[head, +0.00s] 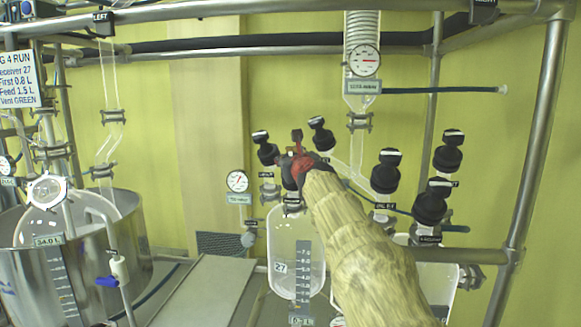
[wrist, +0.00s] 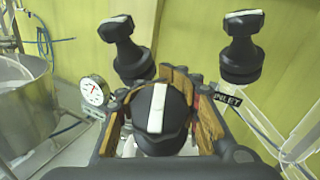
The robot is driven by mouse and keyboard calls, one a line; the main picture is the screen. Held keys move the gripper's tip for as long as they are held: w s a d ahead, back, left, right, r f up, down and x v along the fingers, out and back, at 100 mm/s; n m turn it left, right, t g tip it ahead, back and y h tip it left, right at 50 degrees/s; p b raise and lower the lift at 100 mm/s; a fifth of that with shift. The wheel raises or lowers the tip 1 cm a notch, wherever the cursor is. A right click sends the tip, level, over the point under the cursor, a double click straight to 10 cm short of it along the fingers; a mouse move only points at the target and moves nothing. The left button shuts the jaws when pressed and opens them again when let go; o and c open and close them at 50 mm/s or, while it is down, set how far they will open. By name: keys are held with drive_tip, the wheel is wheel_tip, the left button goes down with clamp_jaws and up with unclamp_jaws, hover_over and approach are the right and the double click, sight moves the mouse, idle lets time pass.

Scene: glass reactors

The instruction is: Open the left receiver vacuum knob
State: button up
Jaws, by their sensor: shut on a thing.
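A black knob with a white stripe on top (wrist: 150,122) sits between the wooden-padded fingers of my gripper (wrist: 162,108) in the wrist view. The fingers are shut on its two sides, and the stripe runs nearly straight up the picture. In the head view my gripper (head: 299,168) is above the left receiver, a glass vessel marked 27 (head: 284,267), and my arm hides most of the held knob. No label for the held knob is readable, so I cannot tell from print that it is the vacuum knob.
Two more black knobs, left (wrist: 124,50) and right (wrist: 241,50), stand just beyond my gripper; an INLET label (wrist: 228,99) is at the right. A round gauge (head: 237,181) is to the left. Several black knobs (head: 385,172) and a steel frame post (head: 527,150) are at right.

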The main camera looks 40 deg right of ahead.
drive_tip(key=shift+w+a+f+n+t+y+b, duration=0.15)
drive_tip(key=shift+n+t+y+b, duration=0.1)
drive_tip(key=shift+n+y, duration=0.5)
drive_tip(key=shift+a+n+t+y+b, duration=0.15)
drive_tip(key=shift+n+y+b, duration=0.1)
drive_tip(key=shift+n+y, duration=0.5)
drive_tip(key=shift+c, duration=0.2)
drive_tip(key=shift+w+a+f+n+y, duration=0.1)
drive_tip(key=shift+a+n+y, duration=0.15)
drive_tip(key=shift+n+y, duration=0.8)
drive_tip(key=n+y+p, duration=0.1)
drive_tip(key=a+n+y+p, duration=0.1)
drive_tip(key=n+y+p, duration=0.1)
drive_tip(key=shift+f+n+g+y, duration=0.15)
drive_tip(key=shift+n+g+y, duration=0.1)
drive_tip(key=shift+g, duration=0.05)
drive_tip(key=shift+a+f+n+y+p, duration=0.15)
drive_tip(key=shift+n+y+p, duration=0.15)
drive_tip(key=shift+n+y, duration=0.1)
drive_tip(key=shift+f, duration=0.15)
drive_tip(key=o, duration=1.4)
drive_tip(key=shift+a, duration=0.1)
drive_tip(key=shift+r, duration=0.2)
drive_tip(key=v, duration=1.2)
drive_tip(key=shift+r, duration=0.1)
